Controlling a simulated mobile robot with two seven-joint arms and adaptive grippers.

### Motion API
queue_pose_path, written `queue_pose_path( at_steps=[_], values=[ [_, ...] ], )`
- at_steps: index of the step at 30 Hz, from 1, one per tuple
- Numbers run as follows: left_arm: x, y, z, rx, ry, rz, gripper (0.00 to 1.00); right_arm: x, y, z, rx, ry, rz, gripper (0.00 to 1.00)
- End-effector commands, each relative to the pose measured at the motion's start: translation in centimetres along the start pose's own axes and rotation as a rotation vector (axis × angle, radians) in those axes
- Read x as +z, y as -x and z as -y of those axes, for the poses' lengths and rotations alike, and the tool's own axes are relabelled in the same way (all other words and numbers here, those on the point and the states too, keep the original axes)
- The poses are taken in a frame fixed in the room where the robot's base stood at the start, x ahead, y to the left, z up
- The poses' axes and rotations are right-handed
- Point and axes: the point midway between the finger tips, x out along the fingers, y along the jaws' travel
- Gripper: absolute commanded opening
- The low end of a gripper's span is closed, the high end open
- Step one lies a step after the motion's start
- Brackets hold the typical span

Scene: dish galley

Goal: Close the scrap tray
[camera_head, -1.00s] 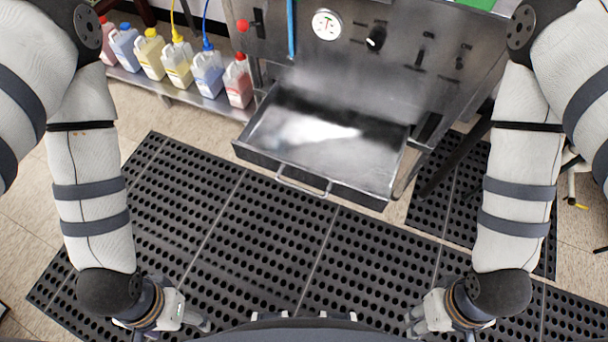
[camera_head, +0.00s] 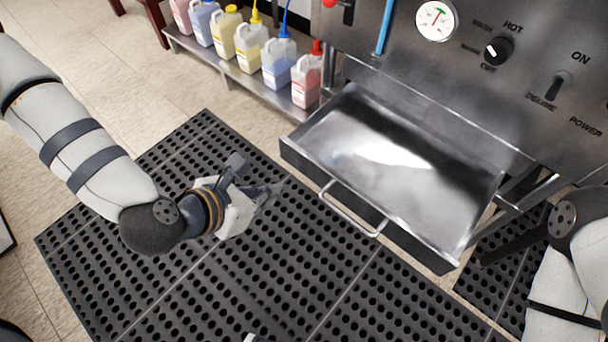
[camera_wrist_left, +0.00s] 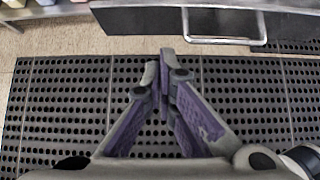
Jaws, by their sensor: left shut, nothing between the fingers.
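The scrap tray (camera_head: 335,133) is a shallow steel drawer. It stands pulled out from the front of the steel dish machine, and its inside looks empty. A bar handle (camera_head: 352,221) is on its dark front face. In the left wrist view the tray front (camera_wrist_left: 150,20) and the handle (camera_wrist_left: 225,42) show at the top. My left gripper (camera_head: 272,190) is left of the tray front, above the mat and apart from the handle. Its fingers (camera_wrist_left: 164,60) are shut with nothing between them.
The dish machine (camera_head: 450,75) has a gauge, a knob and a switch. Several coloured jugs (camera_head: 250,45) stand on a low steel shelf (camera_head: 205,58) left of it. A black perforated rubber mat (camera_head: 120,255) covers the floor before the tray, with nothing standing on it there.

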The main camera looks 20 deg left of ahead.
Motion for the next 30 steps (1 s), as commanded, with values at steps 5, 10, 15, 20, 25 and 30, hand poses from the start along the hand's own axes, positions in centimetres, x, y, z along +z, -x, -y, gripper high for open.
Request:
queue_pose_path(
  at_steps=[5,10,15,20,25,30],
  values=[
    [-0.2,-4.0,0.1,-0.001,-0.007,-0.002,0.00,-0.1,-1.0,0.0,0.000,0.000,0.014,0.40],
    [-0.3,-7.7,0.1,-0.002,-0.008,-0.004,0.00,-0.1,-1.6,0.0,0.001,0.000,0.022,0.40],
    [1.5,-10.0,0.2,-0.003,-0.008,0.000,0.00,-0.1,-1.6,0.0,0.001,0.000,0.022,0.40],
    [2.5,-11.0,0.1,-0.002,-0.007,-0.002,0.00,-0.1,-1.6,0.0,0.001,0.000,0.022,0.40],
    [2.7,-11.3,0.1,-0.002,-0.005,-0.004,0.00,-0.1,-1.6,0.0,0.001,0.000,0.023,0.40],
    [2.7,-11.2,0.1,-0.002,-0.006,-0.004,0.00,-0.1,-1.6,0.0,0.001,0.000,0.022,0.40]
  ],
)
